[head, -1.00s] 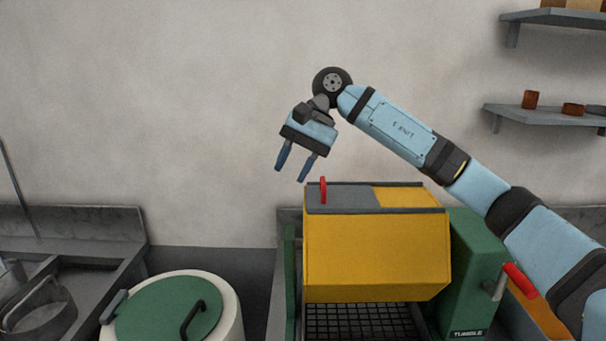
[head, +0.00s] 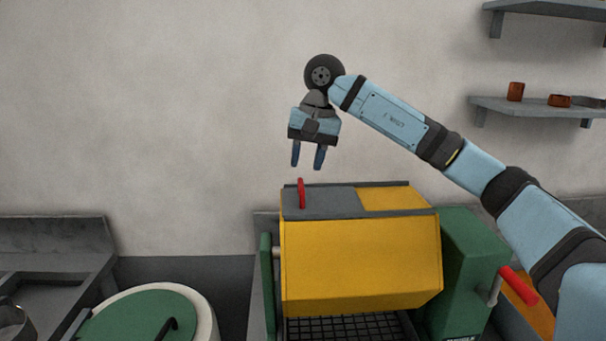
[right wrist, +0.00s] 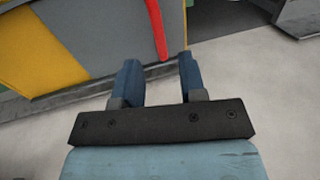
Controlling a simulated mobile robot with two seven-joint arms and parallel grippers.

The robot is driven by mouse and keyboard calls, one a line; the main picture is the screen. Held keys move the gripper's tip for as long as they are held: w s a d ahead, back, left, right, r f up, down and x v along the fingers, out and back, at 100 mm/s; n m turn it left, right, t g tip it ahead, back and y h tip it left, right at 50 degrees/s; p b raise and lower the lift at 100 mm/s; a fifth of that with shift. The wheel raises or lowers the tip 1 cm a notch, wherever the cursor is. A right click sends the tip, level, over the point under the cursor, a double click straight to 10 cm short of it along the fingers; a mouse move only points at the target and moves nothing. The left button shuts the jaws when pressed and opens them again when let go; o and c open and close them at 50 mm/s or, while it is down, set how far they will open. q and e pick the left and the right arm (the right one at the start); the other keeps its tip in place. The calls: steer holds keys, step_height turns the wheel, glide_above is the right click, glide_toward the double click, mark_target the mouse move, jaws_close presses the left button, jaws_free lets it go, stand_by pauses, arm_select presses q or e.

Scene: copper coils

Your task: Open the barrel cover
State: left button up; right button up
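The yellow barrel (head: 360,260) sits in a green frame at the lower middle of the head view. Its grey cover (head: 335,203) lies flat on top, closed, with a red handle (head: 301,193) standing up near its left end. My right gripper (head: 308,165) is open and empty, pointing down just above the red handle, with a gap between them. In the right wrist view, the red handle (right wrist: 156,28) lies beyond the fingertips (right wrist: 160,70), roughly between their lines, and the grey cover (right wrist: 100,35) is to its left. My left gripper is in neither view.
A white drum with a green lid (head: 145,318) stands at the lower left. A red-tipped lever (head: 518,285) sticks out at the green box (head: 470,265) right of the barrel. Shelves (head: 540,108) with copper-brown pieces hang at the upper right. The wall behind is bare.

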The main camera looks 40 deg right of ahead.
mark_target(302, 181)
steer(key=shift+w+a+f, duration=0.1)
steer(key=shift+a+f, duration=0.1)
steer(key=shift+f, duration=0.75)
steer(key=shift+w+a+f, duration=0.1)
steer(key=shift+a+f, duration=0.05)
steer(key=shift+f, duration=0.8)
jaws_close()
